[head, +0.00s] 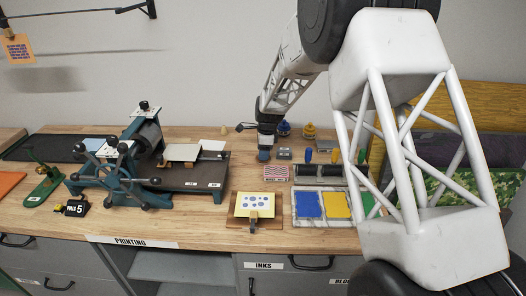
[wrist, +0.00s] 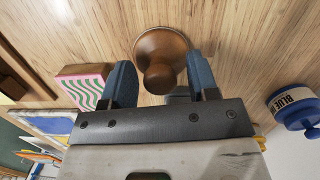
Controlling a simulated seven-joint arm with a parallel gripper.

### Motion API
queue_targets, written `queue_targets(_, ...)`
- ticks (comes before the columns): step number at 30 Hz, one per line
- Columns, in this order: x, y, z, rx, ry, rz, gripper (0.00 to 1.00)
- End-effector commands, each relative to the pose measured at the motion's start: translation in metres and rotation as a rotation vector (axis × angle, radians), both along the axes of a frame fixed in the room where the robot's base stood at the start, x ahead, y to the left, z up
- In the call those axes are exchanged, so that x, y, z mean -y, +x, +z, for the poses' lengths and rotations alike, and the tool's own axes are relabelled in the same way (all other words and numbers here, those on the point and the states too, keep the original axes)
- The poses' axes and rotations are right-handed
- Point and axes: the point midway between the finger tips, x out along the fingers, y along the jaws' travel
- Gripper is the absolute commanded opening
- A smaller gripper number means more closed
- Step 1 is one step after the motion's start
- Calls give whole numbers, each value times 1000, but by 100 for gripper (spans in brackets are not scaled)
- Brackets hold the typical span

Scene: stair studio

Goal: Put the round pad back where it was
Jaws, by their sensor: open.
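The round pad (wrist: 162,50) shows in the wrist view as a brown wooden disc with a knob handle, on the wooden bench top. The knob lies in the picture between the two blue fingers of my gripper (wrist: 160,80). The fingers are apart, with visible gaps on both sides of the knob. I cannot tell exactly how far the fingertips are above the bench. In the head view my gripper (head: 263,155) is low over the back middle of the bench, and I cannot make out the pad there.
A pink and green patterned block (wrist: 85,85) lies left of the pad in the wrist view; a blue ink jar (wrist: 297,106) is at right. In the head view, a printing press (head: 120,165) stands left, a spotted print (head: 254,203) lies in front, and ink slabs (head: 308,204) lie right.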

Motion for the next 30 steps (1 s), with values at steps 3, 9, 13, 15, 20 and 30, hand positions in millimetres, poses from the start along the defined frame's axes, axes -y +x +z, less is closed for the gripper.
queue_targets(3,0,0,0,0,0,0,54)
queue_targets(9,0,0,5,0,0,0,54)
queue_targets(13,1,0,14,1,0,0,54)
queue_targets(15,2,1,22,3,0,0,54)
queue_targets(20,5,1,44,3,0,1,54)
queue_targets(30,12,2,97,3,0,0,54)
